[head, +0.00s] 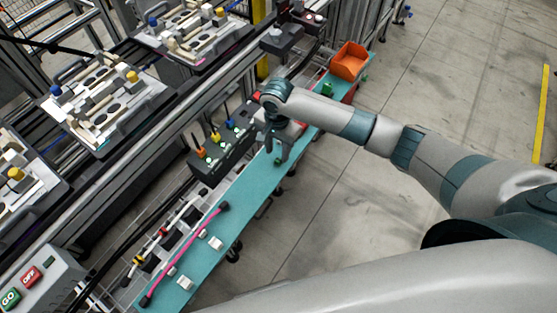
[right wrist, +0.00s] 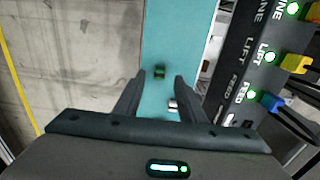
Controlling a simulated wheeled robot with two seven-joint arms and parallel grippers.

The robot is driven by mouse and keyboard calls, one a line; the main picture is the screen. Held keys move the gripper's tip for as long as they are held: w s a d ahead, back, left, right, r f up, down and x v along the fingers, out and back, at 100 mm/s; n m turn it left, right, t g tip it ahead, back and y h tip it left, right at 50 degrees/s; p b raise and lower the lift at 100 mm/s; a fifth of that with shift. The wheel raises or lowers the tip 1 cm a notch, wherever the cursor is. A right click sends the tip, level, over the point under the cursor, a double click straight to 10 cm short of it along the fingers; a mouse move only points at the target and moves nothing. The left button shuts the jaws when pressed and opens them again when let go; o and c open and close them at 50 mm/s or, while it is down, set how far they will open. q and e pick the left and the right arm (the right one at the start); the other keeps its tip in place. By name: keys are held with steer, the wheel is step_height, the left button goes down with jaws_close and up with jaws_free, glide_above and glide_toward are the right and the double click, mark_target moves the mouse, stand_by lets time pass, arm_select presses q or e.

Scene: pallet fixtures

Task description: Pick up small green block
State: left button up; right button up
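A small green block (right wrist: 159,71) lies on the teal shelf strip (right wrist: 176,30) in the right wrist view, ahead of and between my right fingertips. In the head view a small dark green block (head: 278,161) shows on the strip just below my right gripper (head: 277,148). My right gripper (right wrist: 158,84) is open and empty, pointing down over the strip, with the block apart from both fingers. Another green piece (head: 328,90) lies farther along the strip near an orange bin (head: 349,61). My left gripper is not in view.
A dark panel with lit buttons and coloured levers (head: 222,139) stands close beside the strip. A pink rod (head: 186,254) and white pieces (head: 215,243) lie at the near end. Pallets with fixtures (head: 105,104) stand at left. Open floor (head: 350,200) is at right.

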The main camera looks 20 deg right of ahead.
mark_target(279, 160)
steer(key=shift+w+d+f+p, duration=0.15)
steer(key=shift+f+p, duration=0.15)
steer(key=shift+f, duration=0.95)
steer(key=shift+d+f+p, duration=0.1)
steer(key=shift+f+p, duration=0.15)
steer(key=shift+f, duration=0.95)
jaws_close()
